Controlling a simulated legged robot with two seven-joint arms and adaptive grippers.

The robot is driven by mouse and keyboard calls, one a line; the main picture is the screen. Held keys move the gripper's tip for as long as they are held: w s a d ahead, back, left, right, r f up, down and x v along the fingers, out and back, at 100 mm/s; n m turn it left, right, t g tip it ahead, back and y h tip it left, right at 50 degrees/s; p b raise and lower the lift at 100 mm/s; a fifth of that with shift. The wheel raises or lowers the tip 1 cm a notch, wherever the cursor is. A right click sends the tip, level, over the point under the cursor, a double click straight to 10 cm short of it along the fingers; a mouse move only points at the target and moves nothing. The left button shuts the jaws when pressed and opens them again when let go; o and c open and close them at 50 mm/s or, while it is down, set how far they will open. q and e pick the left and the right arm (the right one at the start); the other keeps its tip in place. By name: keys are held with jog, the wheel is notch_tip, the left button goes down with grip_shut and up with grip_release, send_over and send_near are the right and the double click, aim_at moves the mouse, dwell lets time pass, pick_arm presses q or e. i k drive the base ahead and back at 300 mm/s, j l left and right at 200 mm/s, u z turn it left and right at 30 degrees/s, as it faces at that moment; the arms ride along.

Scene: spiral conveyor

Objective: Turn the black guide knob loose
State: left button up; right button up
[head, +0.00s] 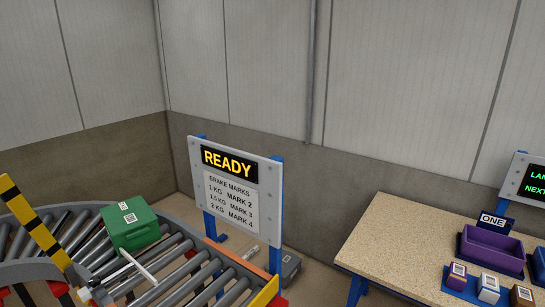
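I cannot make out a black guide knob in the head view. A roller conveyor (190,276) curves through the lower left. A thin pale bar (138,264) lies slantwise over its rollers, in front of a green box (131,228) with white code labels. A small pale and orange part (84,294) sits at the conveyor's near edge, low in the picture; its details are too small to tell. Neither of my grippers shows in the head view.
A yellow-and-black striped bar (36,223) slants over the conveyor at left. A sign reading READY (229,163) stands on blue posts behind the conveyor. At right, a speckled table (405,235) holds a purple bin (491,250) and several small boxes. Floor shows between conveyor and table.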

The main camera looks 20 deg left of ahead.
aim_at(94, 281)
jog(key=j, duration=3.35)
jog(key=i, duration=0.05)
